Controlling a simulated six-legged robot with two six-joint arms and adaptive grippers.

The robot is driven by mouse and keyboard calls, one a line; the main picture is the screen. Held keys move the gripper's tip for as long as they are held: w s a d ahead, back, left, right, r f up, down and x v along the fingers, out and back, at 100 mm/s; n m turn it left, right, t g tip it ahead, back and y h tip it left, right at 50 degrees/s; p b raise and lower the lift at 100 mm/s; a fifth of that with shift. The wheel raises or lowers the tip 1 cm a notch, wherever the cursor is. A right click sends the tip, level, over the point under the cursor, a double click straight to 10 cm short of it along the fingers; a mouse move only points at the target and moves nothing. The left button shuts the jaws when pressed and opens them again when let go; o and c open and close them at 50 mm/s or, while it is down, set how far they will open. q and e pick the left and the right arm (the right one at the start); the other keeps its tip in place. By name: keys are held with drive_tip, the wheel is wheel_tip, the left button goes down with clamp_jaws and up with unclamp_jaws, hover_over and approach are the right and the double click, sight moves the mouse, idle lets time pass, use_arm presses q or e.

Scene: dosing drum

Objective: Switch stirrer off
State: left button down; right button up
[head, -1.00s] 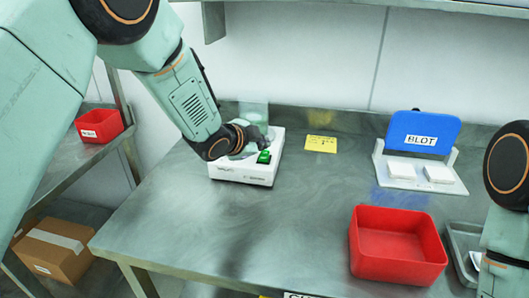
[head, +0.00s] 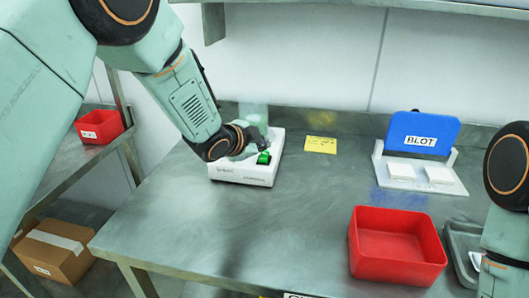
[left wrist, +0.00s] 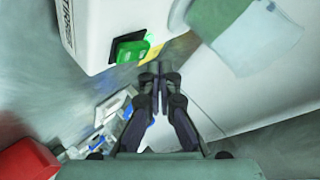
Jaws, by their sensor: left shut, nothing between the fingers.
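The stirrer (head: 240,172) is a white box on the steel bench, with a clear vessel (head: 253,115) at its back. Its green switch (head: 264,158) is on the right part of the box. In the left wrist view the green switch (left wrist: 131,50) sits in a black frame on the white housing. My left gripper (head: 260,143) is shut and empty, its tips close to the switch. In the left wrist view the closed fingertips (left wrist: 157,70) are just right of and below the switch; I cannot tell whether they touch it. My right gripper is out of view.
A yellow note (head: 320,145) lies right of the stirrer. A blue BLOT stand (head: 422,133) with white pads (head: 400,171) is farther right. A red bin (head: 398,272) stands at the front right beside a grey tray (head: 458,240). The bench's middle is clear.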

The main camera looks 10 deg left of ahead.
use_arm(q)
drive_tip(key=shift+f, duration=0.15)
drive_tip(key=shift+w+f, duration=0.2)
drive_tip(key=shift+f, duration=0.1)
drive_tip(key=shift+f+b, duration=0.45)
drive_tip(key=shift+b, duration=0.05)
idle(0.6)
drive_tip(key=shift+r, duration=0.15)
drive_tip(key=shift+s+r+p, duration=0.2)
drive_tip(key=shift+r+p, duration=0.55)
drive_tip(key=shift+r, duration=0.05)
drive_tip(key=shift+s+r+p, duration=0.2)
drive_tip(key=shift+r+p, duration=0.45)
drive_tip(key=shift+r, duration=0.15)
drive_tip(key=shift+s+r+p, duration=0.25)
drive_tip(key=shift+r+p, duration=0.45)
drive_tip(key=shift+r, duration=0.1)
drive_tip(key=shift+s+r+p, duration=0.2)
drive_tip(key=shift+r+p, duration=0.45)
drive_tip(key=shift+r, duration=0.15)
